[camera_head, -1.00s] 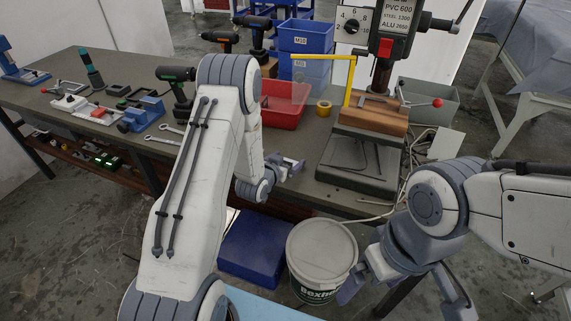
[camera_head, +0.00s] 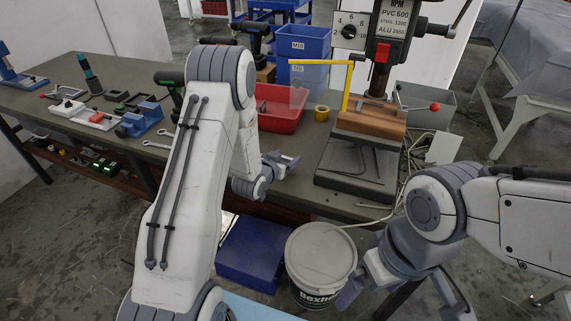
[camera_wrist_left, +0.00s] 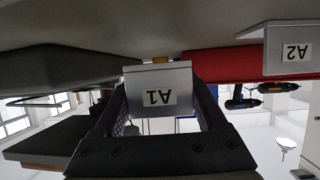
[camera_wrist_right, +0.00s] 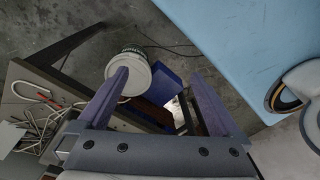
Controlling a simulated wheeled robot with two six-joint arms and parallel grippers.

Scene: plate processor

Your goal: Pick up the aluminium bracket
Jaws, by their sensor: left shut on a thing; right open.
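My left gripper (camera_head: 284,163) is at the front edge of the bench, between the red bin and the drill press. In the left wrist view, which looks upside down, its fingers are shut on a grey aluminium bracket (camera_wrist_left: 178,77) with a white label "A1". I cannot tell whether the bracket touches the bench top. In the head view the bracket is tiny at the fingertips. A second grey bracket labelled "A2" (camera_wrist_left: 288,38) is apart from it, by the red bin. My right gripper (camera_wrist_right: 160,78) is open and empty, beside the bench near the white bucket.
The drill press base (camera_head: 345,185) stands right of the left gripper. A white lidded bucket (camera_head: 320,252) and a blue box (camera_head: 255,250) are on the floor in front of the bench.

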